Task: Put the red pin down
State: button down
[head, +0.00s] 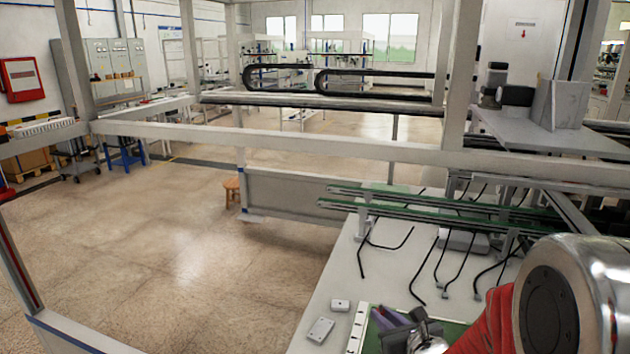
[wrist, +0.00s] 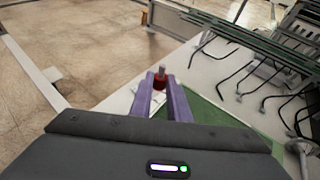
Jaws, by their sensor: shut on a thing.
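The red pin (wrist: 160,82) shows in the wrist view between the tips of my gripper (wrist: 160,88). It has a red body with a grey metal tip pointing up. The purple fingers are shut on it. The green mat (wrist: 218,124) and the pale table top (wrist: 196,68) lie below and beyond it; I cannot tell whether the pin touches either. In the head view my gripper (head: 396,322) is at the bottom edge, over the green mat (head: 456,330), and the pin cannot be made out there.
Several black cables (head: 450,262) hang onto the table below a green rail (head: 420,199). The table's left edge borders open floor.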

jog(key=shift+w+a+r, duration=0.1)
jog(key=shift+a+r, duration=0.35)
jog(key=shift+r, duration=0.25)
jog(key=f, duration=0.2)
jog(key=s+f, duration=0.1)
jog(key=f, duration=0.2)
jog(key=shift+s+f, duration=0.25)
jog(key=shift+f, duration=0.15)
jog(key=shift+s, duration=0.15)
